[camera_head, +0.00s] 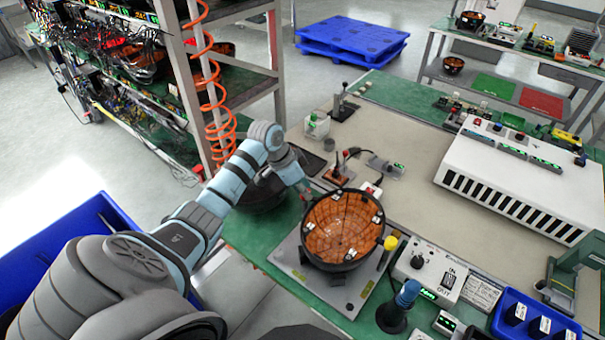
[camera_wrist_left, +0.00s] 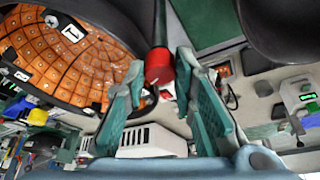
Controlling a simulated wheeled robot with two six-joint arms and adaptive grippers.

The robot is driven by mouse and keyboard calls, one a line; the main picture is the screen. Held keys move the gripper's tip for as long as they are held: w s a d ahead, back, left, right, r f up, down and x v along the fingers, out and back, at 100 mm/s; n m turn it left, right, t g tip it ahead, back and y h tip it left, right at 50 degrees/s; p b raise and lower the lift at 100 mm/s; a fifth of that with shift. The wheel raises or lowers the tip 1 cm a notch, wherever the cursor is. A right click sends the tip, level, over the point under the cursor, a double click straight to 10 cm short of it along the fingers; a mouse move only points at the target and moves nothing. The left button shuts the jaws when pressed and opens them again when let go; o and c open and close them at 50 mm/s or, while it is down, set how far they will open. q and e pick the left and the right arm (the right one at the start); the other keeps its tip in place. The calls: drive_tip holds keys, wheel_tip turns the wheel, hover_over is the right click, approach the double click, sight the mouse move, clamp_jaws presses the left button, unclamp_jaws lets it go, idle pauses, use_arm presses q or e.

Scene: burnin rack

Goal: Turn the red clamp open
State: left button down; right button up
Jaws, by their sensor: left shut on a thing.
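The red clamp (camera_wrist_left: 158,66) shows in the left wrist view as a red cap on the end of a dark rod, beside the rim of a black bowl-shaped fixture lined with orange tiles (camera_wrist_left: 70,62). My left gripper (camera_wrist_left: 160,72) has its two teal fingers on either side of the red cap and is shut on it. In the head view my left gripper (camera_head: 303,184) is at the upper left edge of the bowl fixture (camera_head: 343,228). I cannot make out the red clamp there. My right gripper is not in view.
The bowl fixture sits on a grey plate (camera_head: 290,262) on the green bench. A control box (camera_head: 445,270), a blue-topped post (camera_head: 408,294) and a blue bin (camera_head: 535,325) stand to its right. A rack with an orange coiled hose (camera_head: 218,100) is behind my left arm.

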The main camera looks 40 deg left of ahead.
use_arm(q)
drive_tip(key=n+y+p, duration=0.1)
drive_tip(key=n, duration=0.2)
drive_tip(key=shift+d, duration=0.1)
drive_tip(key=n+y, duration=0.1)
drive_tip(key=n, duration=0.1)
drive_tip(key=shift+d+n+t, duration=0.15)
drive_tip(key=shift+n+t, duration=0.15)
drive_tip(key=n+y, duration=0.1)
drive_tip(key=n, duration=0.2)
drive_tip(key=n+y, duration=0.1)
drive_tip(key=n, duration=0.3)
drive_tip(key=shift+d+g+y, duration=0.1)
drive_tip(key=shift+g+y, duration=0.3)
drive_tip(key=c, duration=1.3)
unclamp_jaws()
drive_tip(key=shift+c, duration=0.2)
drive_tip(key=v, duration=0.7)
drive_tip(key=shift+r, duration=0.3)
